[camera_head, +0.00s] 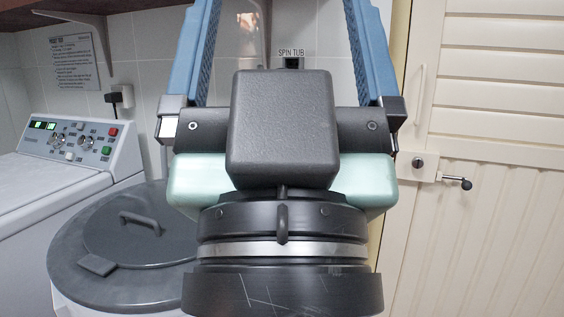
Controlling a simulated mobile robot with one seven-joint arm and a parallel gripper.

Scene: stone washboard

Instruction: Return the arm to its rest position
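My gripper (282,10) fills the middle of the view, close to the camera and pointing up. Its two blue fingers stand wide apart and run out of the top of the frame, so their tips are hidden. Between the visible finger parts I see tiled wall and no held object. The dark gripper body and wrist are below the fingers, at the bottom centre. The rest of the arm is not clearly shown.
A grey round lid (180,235) with a handle covers a tub at the lower left. A white washing machine (45,195) stands left of it. A cream door (490,220) with a latch (455,182) is at right. A shelf (60,18) is at upper left.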

